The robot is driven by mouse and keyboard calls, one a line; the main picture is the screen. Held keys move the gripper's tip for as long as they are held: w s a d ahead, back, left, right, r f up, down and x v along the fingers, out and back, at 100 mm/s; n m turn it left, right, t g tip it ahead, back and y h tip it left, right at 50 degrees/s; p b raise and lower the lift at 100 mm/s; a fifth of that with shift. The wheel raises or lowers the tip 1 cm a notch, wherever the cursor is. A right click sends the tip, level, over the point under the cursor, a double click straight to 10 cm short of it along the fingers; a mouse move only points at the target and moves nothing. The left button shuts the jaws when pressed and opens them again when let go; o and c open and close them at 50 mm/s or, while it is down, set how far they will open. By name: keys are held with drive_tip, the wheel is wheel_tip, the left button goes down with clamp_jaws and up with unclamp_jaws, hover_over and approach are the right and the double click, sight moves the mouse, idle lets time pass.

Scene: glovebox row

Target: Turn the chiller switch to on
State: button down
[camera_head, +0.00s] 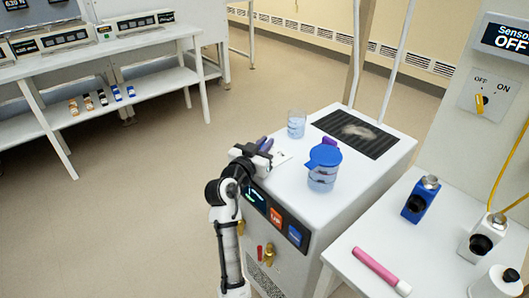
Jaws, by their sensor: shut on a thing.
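The chiller (347,205) is a white box with a dark front panel (277,217) carrying a lit display, an orange button and a blue button. My gripper (265,147) is over the near left edge of its top, beside a small white plate (283,156). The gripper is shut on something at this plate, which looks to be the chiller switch. The fingers hide the switch, so its position and the plate's markings cannot be read.
A blue-lidded jar (322,170), a glass beaker (296,124) and a dark grille (357,133) are on the chiller top. A wall switch (481,101) marked OFF and ON is at right, under a "Sensor OFF" sign (506,39). A pink tube (376,267) lies on the right bench.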

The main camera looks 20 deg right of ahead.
drive_tip(key=m+g+h+b, duration=0.1)
drive_tip(key=b, duration=0.1)
drive_tip(key=m+g+h+b, duration=0.1)
drive_tip(key=g+b, duration=0.1)
drive_tip(key=shift+f+m, duration=0.25)
drive_tip(key=shift+m, duration=0.05)
drive_tip(key=m+g+h+b, duration=0.1)
drive_tip(key=g+b, duration=0.1)
drive_tip(key=shift+r+m+g+b, duration=0.15)
drive_tip(key=shift+m+g+b, duration=0.15)
drive_tip(key=shift+r+h, duration=0.1)
drive_tip(key=shift+h, duration=0.2)
drive_tip(key=c, duration=1.5)
unclamp_jaws()
drive_tip(key=b+v, duration=0.2)
drive_tip(key=v, duration=1.2)
drive_tip(key=shift+r, duration=0.1)
drive_tip(key=shift+w, duration=0.1)
